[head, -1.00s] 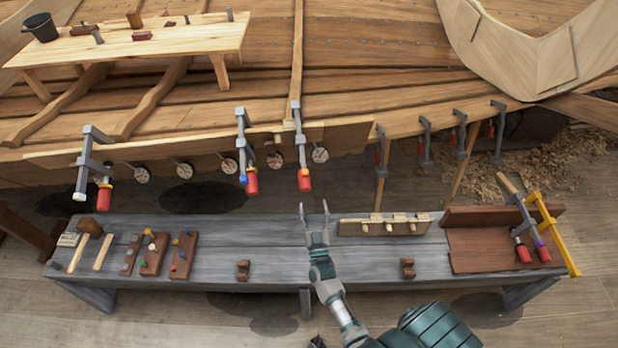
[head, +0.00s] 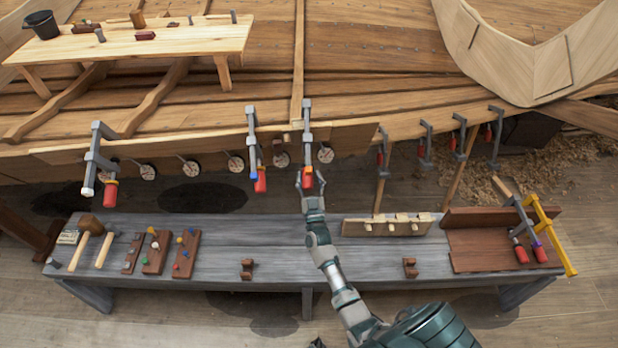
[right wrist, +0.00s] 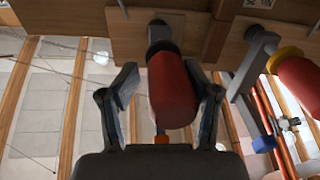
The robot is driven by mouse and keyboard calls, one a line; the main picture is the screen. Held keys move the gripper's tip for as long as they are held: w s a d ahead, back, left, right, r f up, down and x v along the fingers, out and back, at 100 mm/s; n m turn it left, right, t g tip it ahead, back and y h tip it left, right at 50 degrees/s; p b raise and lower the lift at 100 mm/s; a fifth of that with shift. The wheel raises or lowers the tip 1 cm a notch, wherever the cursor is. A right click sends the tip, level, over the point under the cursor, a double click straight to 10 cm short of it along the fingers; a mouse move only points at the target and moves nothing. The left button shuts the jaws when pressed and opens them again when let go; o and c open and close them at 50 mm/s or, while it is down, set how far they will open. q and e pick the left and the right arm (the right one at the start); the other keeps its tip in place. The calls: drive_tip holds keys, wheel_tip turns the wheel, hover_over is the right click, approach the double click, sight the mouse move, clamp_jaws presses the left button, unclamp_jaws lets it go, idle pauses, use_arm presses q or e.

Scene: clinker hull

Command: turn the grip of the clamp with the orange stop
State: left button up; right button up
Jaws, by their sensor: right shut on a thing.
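The clamp with the orange stop (head: 306,135) hangs on the hull's plank edge, the right one of a close pair. Its red grip (head: 308,180) points down; in the right wrist view the red grip (right wrist: 173,92) fills the middle, with the orange stop (right wrist: 162,140) partly hidden below it. My right gripper (head: 311,184) reaches up from below and is shut on this grip. In the right wrist view my right gripper (right wrist: 166,95) has one finger on each side of the grip.
A similar clamp with a blue stop (head: 253,140) hangs close on the left; its yellow collar (right wrist: 287,60) shows in the wrist view. Another clamp (head: 94,160) hangs farther left. The grey bench (head: 215,262) stands below, with peg boards, mallets and a yellow clamp (head: 552,235).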

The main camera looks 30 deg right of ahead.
drive_tip(key=shift+a, duration=0.15)
drive_tip(key=c, duration=0.7)
drive_tip(key=shift+d, duration=0.25)
drive_tip(key=o, duration=0.8)
drive_tip(key=shift+s+d+f, duration=0.1)
drive_tip(key=shift+d, duration=0.05)
drive_tip(key=shift+o, duration=1.3)
drive_tip(key=shift+d, duration=0.2)
drive_tip(key=shift+d+f, duration=0.15)
use_arm(q)
drive_tip(key=shift+s+d, duration=0.15)
drive_tip(key=shift+d, duration=0.05)
drive_tip(key=shift+a, duration=0.1)
use_arm(e)
drive_tip(key=shift+a, duration=0.25)
